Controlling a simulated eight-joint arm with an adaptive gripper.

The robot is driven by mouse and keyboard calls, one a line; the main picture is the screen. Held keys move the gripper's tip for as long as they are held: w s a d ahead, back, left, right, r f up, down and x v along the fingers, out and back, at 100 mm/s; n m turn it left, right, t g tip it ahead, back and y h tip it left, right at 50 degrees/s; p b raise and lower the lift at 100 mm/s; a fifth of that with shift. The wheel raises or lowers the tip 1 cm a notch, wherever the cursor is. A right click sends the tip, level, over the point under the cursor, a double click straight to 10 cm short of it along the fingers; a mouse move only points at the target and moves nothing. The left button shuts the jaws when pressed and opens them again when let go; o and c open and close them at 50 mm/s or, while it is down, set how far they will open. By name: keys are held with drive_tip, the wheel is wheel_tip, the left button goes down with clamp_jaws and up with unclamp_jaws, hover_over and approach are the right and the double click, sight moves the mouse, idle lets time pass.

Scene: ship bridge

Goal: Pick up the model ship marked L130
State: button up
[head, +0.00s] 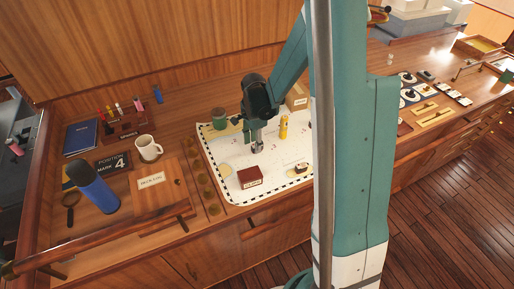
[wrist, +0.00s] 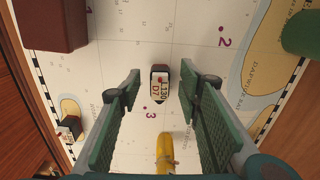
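The model ship marked L130 (wrist: 160,84) is small, with a dark hull and a pale top that also reads D7. In the wrist view it lies on the white chart (wrist: 195,40), in the gap between my fingertips. My gripper (wrist: 161,80) is open and empty, pointing down over the ship; I cannot tell whether the fingertips reach down beside it. In the head view my gripper (head: 257,147) is low over the chart (head: 222,147) and mostly hides this ship. A second small model ship (head: 300,168) sits apart; it also shows in the wrist view (wrist: 69,126).
A dark red box (head: 250,177) and a green cylinder (head: 219,118) stand on the chart. A mug (head: 148,148) and a blue cylinder (head: 93,188) are at left. Chart around the ship is clear.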

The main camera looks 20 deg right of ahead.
drive_tip(key=shift+f, duration=0.75)
drive_tip(key=c, duration=0.9)
